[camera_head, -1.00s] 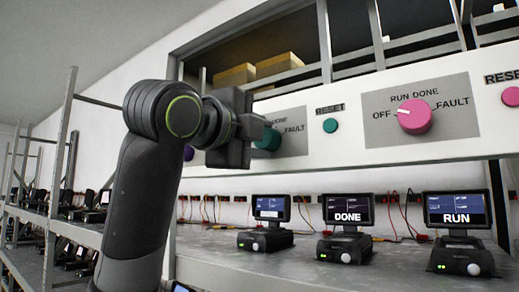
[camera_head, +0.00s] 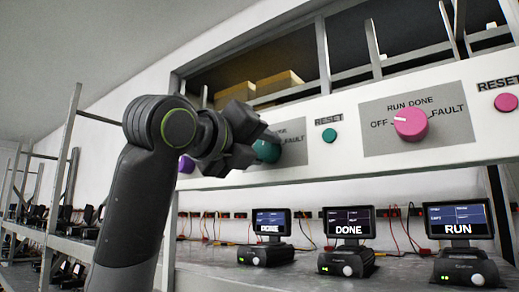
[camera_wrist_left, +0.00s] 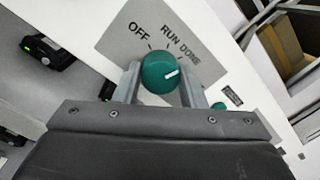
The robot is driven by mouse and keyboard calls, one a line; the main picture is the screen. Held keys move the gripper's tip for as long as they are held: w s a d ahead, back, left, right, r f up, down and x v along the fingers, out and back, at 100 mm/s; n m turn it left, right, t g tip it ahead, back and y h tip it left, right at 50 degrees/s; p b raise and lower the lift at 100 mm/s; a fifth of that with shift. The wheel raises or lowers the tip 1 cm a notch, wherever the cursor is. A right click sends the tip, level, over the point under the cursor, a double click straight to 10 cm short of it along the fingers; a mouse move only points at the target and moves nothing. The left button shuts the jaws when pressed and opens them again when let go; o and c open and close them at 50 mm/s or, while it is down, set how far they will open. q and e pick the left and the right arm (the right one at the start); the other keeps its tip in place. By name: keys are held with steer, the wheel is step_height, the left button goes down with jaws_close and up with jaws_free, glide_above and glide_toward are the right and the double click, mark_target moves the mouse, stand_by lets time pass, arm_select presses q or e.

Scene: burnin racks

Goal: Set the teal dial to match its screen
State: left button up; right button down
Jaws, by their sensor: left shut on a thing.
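The teal dial (camera_head: 266,150) is on the white panel. It also shows in the left wrist view (camera_wrist_left: 158,78), between my gripper's two fingers. My left gripper (camera_head: 254,148) is shut on it, tilted. In the wrist view, the dial's white mark points right and slightly up, on the DONE side, past RUN and OFF; the FAULT label is hidden there. The screen (camera_head: 271,217) on the leftmost tester, below the teal dial, appears to read DONE. My right gripper is not in view.
A pink dial (camera_head: 410,124) and a teal reset button (camera_head: 329,136) sit to the right on the panel. A purple knob (camera_head: 186,164) is partly behind my left arm. Testers reading DONE (camera_head: 349,222) and RUN (camera_head: 457,222) stand on the shelf below.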

arm_select(q)
steer(key=shift+f+m, duration=0.2)
steer(key=shift+m, duration=0.3)
steer(key=o, duration=1)
steer(key=shift+r, duration=0.1)
steer(key=b+v, duration=0.7)
steer(key=v, duration=1)
steer(key=shift+b, duration=0.4)
steer(key=shift+s+a, duration=0.1)
steer(key=shift+a, duration=0.05)
